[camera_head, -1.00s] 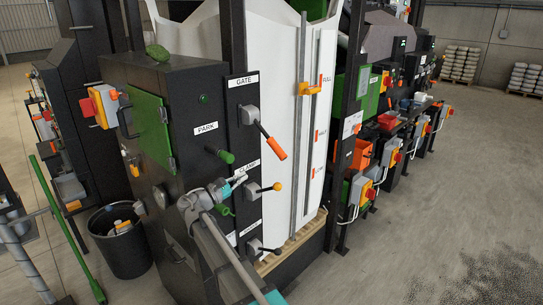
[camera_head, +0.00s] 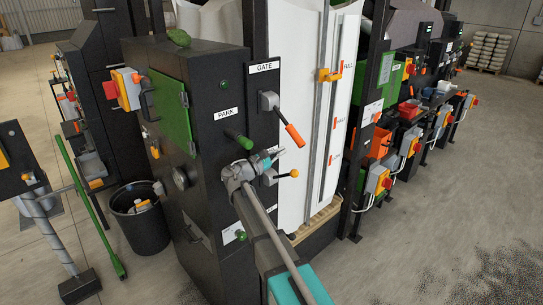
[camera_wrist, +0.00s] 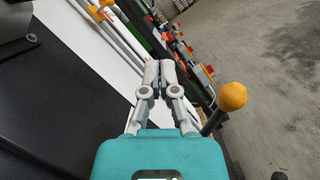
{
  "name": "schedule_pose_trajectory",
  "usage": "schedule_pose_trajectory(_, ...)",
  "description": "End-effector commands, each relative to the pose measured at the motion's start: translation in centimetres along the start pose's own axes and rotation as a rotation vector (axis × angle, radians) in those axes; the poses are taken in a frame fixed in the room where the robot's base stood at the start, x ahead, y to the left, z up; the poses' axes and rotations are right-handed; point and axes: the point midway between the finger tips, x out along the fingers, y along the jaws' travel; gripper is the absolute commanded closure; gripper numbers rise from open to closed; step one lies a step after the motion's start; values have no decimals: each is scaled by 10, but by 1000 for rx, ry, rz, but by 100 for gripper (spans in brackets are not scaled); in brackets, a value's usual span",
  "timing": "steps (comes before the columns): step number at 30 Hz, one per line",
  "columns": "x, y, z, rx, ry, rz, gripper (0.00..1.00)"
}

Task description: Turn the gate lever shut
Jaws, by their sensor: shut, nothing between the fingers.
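The gate lever (camera_head: 290,130) has a grey hub and an orange grip, on the black panel under the GATE label (camera_head: 265,67). It slants down to the right in the head view. My gripper (camera_head: 277,154) is shut and empty, just below the gate lever and above the yellow-ball lever (camera_head: 290,174); a gap shows between it and the orange grip. In the wrist view my fingertips (camera_wrist: 159,70) are together with nothing between them. The yellow ball (camera_wrist: 232,96) is close on their right there. I cannot make out the gate lever in the wrist view.
A green PARK handle (camera_head: 240,140) sticks out left of the gate lever. A white bulk bag (camera_head: 305,110) hangs behind the panel. A black bin (camera_head: 140,222) and a green pole (camera_head: 92,210) stand at left. The concrete floor at right (camera_head: 450,200) is open.

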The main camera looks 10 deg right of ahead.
Motion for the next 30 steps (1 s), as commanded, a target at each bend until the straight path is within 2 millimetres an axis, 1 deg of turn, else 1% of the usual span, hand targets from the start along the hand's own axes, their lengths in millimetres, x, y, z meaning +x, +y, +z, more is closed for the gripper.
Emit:
schedule_pose_trajectory(1, 10, 1, 1, -1, -1, -1, 100)
schedule_pose_trajectory(2, 15, 1, 1, -1, -1, -2, 100)
schedule_pose_trajectory(3, 16, 1, 6, 0, -1, -1, 100)
schedule_pose_trajectory(9, 19, 1, 25, 0, 0, 0, 100)
schedule_pose_trajectory(15, 22, 1, 36, 0, 0, 0, 100)
schedule_pose_trajectory(20, 23, 0, 39, 0, 0, 0, 100)
schedule_pose_trajectory(30, 23, 0, 39, 0, 0, 0, 100)
